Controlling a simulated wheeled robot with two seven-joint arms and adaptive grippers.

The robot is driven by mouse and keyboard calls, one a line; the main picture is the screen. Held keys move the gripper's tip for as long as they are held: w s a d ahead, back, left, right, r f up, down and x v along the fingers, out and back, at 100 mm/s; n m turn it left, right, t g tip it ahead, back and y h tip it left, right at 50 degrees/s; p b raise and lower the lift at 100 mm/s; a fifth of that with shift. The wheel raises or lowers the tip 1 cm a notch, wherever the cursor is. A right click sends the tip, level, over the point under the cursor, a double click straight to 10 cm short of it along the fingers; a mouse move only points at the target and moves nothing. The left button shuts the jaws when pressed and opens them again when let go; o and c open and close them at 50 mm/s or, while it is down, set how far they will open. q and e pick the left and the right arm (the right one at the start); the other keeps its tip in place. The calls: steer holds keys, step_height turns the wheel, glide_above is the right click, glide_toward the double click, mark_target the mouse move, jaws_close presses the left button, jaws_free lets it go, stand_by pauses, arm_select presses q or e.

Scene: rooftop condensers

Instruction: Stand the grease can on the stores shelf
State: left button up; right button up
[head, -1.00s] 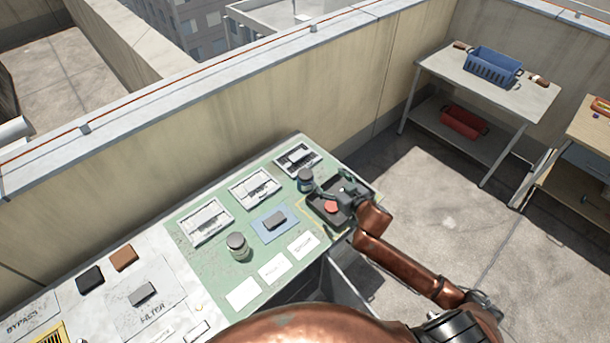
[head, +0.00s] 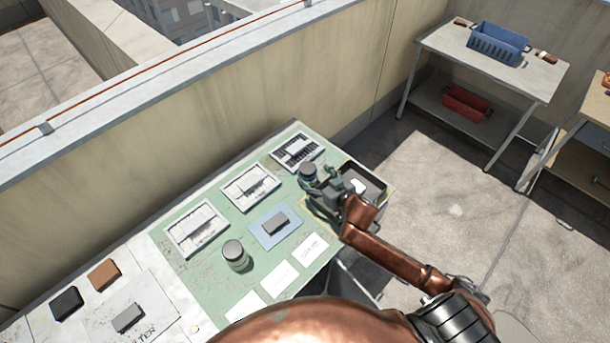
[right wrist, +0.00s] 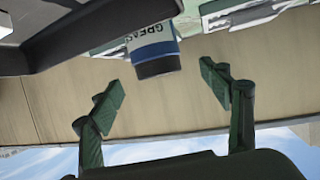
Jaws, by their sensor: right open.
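The grease can (head: 308,172), blue and white with a dark cap, stands on the green mat near the far right corner of the bench. Its lettering, partly cut off, shows in the right wrist view (right wrist: 150,45), where the can appears upside down. My right gripper (head: 319,184) is close beside the can, open and empty. In the right wrist view its two green fingers (right wrist: 163,98) are apart, with the can beyond their tips. I cannot tell which surface is the stores shelf; a grey two-level table (head: 540,82) stands at upper right. My left gripper is out of view.
A black tray (head: 378,178) lies right beside the gripper. A grey-lidded jar (head: 235,256), filter panels (head: 250,188) and white cards (head: 310,247) share the mat. The grey table holds a blue basket (head: 498,45), with a red bin (head: 467,103) below. Open floor lies between.

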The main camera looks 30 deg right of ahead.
mark_target(310, 170)
steer(key=b+x, duration=0.1)
steer(key=x, duration=0.5)
steer(key=shift+w+d+r, duration=0.1)
steer(key=shift+w, duration=0.05)
steer(key=shift+c, duration=0.7)
steer(key=shift+r, duration=0.15)
steer(key=c, duration=1.6)
